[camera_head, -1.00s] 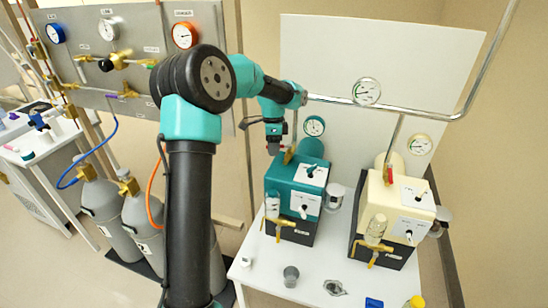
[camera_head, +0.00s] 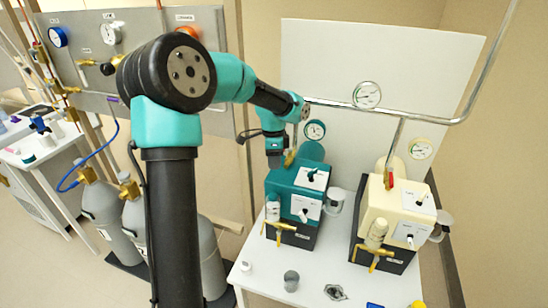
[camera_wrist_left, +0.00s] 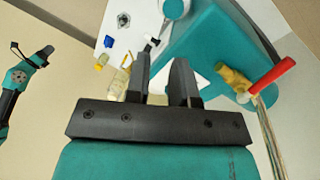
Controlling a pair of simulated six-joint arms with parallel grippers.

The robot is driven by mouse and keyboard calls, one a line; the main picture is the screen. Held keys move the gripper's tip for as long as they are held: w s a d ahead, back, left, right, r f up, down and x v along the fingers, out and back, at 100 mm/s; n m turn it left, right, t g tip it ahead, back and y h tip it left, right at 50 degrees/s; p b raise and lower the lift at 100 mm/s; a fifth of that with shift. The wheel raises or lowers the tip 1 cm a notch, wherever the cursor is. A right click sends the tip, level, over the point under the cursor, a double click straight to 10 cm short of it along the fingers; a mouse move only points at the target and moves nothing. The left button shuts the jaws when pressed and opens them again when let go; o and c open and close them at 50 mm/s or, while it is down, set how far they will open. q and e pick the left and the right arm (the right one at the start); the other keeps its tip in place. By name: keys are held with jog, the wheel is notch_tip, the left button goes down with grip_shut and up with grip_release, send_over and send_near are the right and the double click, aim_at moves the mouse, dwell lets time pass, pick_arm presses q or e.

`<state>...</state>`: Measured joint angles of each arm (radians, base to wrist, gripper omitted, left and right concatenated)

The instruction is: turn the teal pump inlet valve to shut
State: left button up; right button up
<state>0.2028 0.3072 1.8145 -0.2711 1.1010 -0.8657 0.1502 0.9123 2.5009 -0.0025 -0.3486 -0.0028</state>
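The teal pump (camera_head: 284,186) stands on the white table. Its brass inlet valve (camera_head: 290,158) rises at the pump's back left, partly hidden by my left gripper. The left wrist view shows the brass valve body (camera_wrist_left: 233,82) with its red handle (camera_wrist_left: 272,76) sticking out to the right, beside the teal pump casing (camera_wrist_left: 215,45). My left gripper (camera_head: 275,165) hangs just left of the valve. In the left wrist view its two dark fingers (camera_wrist_left: 162,78) stand apart with nothing between them, and the valve lies to their right, clear of them.
A cream pump (camera_head: 370,205) with a red-handled valve (camera_head: 390,180) stands to the right. A metal pipe (camera_head: 430,115) with a gauge (camera_head: 367,95) runs behind and above. Grey gas cylinders (camera_head: 100,205) stand at left. Part of my other arm shows at the left of the wrist view.

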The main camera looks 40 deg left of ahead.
pick_arm(q)
jog(key=shift+a+t, duration=0.35)
jog(key=shift+t, duration=0.05)
jog(key=shift+c, duration=0.8)
jog(key=a+r+t, duration=0.1)
jog(key=t, duration=0.1)
jog(key=a+r+t+y, duration=0.1)
jog(key=t, duration=0.1)
jog(key=a+r+n+t, duration=0.1)
jog(key=a+t, duration=0.1)
jog(key=shift+w+y, duration=0.3)
jog(key=shift+w, duration=0.1)
grip_shut()
jog(key=shift+w+a+r+t, duration=0.1)
jog(key=shift+a+r+t, duration=0.2)
jog(key=shift+r+t, duration=0.35)
jog(key=shift+f, duration=0.15)
